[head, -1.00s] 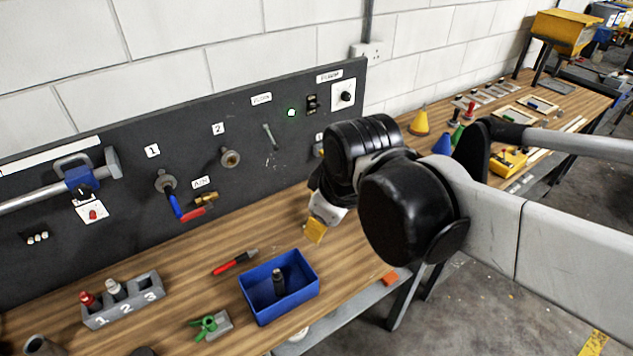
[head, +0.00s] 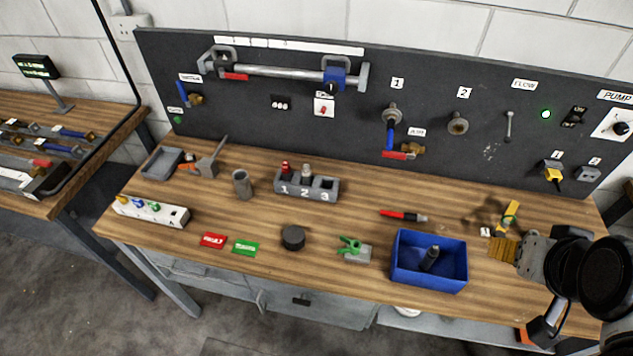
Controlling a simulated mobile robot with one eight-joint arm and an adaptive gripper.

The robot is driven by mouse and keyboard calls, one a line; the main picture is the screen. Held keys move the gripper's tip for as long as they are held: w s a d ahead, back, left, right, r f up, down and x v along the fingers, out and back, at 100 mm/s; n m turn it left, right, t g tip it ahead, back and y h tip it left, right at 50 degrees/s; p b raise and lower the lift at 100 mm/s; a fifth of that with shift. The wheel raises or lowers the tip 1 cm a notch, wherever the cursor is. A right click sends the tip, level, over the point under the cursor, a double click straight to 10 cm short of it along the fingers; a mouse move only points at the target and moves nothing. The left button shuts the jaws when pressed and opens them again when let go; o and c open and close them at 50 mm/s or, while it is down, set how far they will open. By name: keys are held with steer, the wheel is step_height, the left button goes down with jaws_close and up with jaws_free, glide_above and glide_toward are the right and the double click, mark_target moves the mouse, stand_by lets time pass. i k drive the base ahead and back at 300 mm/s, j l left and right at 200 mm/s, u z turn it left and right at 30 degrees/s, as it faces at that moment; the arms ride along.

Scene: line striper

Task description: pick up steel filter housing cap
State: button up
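No part is labelled as the steel filter housing cap. A dark round cap-like piece (head: 293,238) lies flat near the front middle of the bench, and a grey metal cup (head: 242,184) stands upright behind it to the left. I cannot tell for certain which is the cap.
A blue bin (head: 429,283) holding a dark cylinder stands between my gripper and the round piece. A green clamp-like part (head: 354,249), a red-handled tool (head: 402,215) and a numbered grey rack (head: 306,188) are nearby. A black panel (head: 300,115) backs the bench (head: 330,271).

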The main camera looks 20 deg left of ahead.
mark_target(294, 236)
steer(key=u, duration=1.7)
